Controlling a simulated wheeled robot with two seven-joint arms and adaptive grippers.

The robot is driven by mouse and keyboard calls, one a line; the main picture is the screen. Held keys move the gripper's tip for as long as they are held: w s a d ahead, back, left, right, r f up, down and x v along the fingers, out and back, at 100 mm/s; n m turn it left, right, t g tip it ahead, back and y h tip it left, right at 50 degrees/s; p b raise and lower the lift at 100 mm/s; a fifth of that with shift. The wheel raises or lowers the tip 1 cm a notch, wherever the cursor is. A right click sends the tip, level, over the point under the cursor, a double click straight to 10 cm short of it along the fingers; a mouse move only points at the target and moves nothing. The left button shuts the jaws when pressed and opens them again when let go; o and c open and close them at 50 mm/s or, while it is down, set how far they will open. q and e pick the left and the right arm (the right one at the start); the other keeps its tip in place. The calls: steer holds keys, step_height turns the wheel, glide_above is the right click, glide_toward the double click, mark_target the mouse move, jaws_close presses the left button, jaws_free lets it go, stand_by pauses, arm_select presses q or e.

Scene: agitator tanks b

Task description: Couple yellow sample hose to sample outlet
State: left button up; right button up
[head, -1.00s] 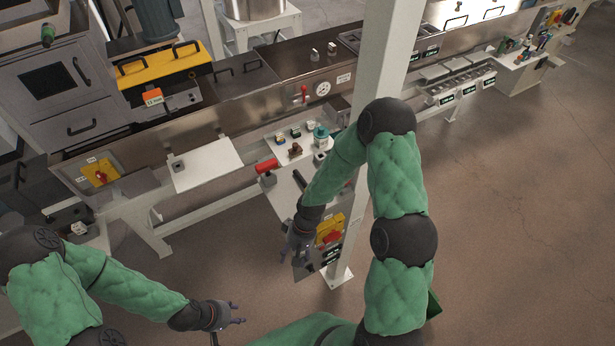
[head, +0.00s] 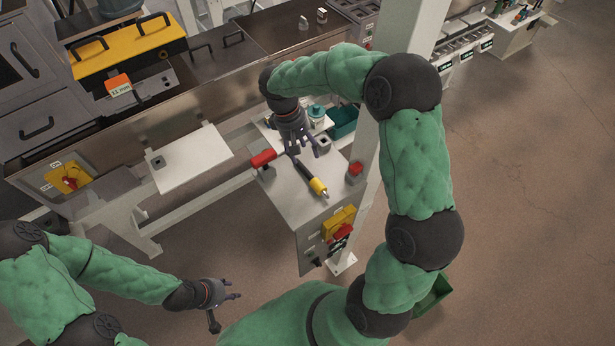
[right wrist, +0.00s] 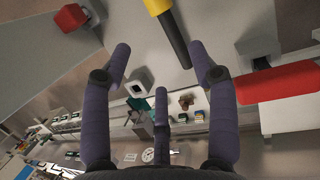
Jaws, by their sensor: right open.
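A black bar-shaped piece with a yellow end (head: 318,187), perhaps the yellow sample hose, lies on the white side table; its yellow part also shows in the right wrist view (right wrist: 157,7). My right gripper (head: 307,150) is open and empty above the table, behind the black end. In the right wrist view its spread fingers (right wrist: 160,75) have the black end beyond their tips, with no contact visible. A small grey square fitting (right wrist: 140,88) shows between the fingers. I cannot tell which part is the sample outlet. My left gripper (head: 228,293) is open and empty at lower left.
A red cylinder (head: 263,159) projects beside the table (head: 290,205); a red button box (head: 355,168) stands at its right. A teal bin (head: 343,122) and teal-capped container (head: 316,111) are behind. A white post (head: 385,75) stands close to my right arm.

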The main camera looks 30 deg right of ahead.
glide_above(311, 175)
steer(key=w, duration=0.1)
steer(key=f, duration=0.5)
steer(key=shift+w+a+f, duration=0.1)
steer(key=shift+w+f, duration=0.05)
steer(key=shift+w, duration=0.05)
steer(key=x, duration=0.1)
steer(key=p+x, duration=0.1)
steer(key=x, duration=0.2)
steer(key=shift+s+a, duration=0.2)
steer(key=shift+a, duration=0.15)
steer(key=shift+d+f, duration=0.15)
steer(key=shift+f, duration=0.45)
jaws_close()
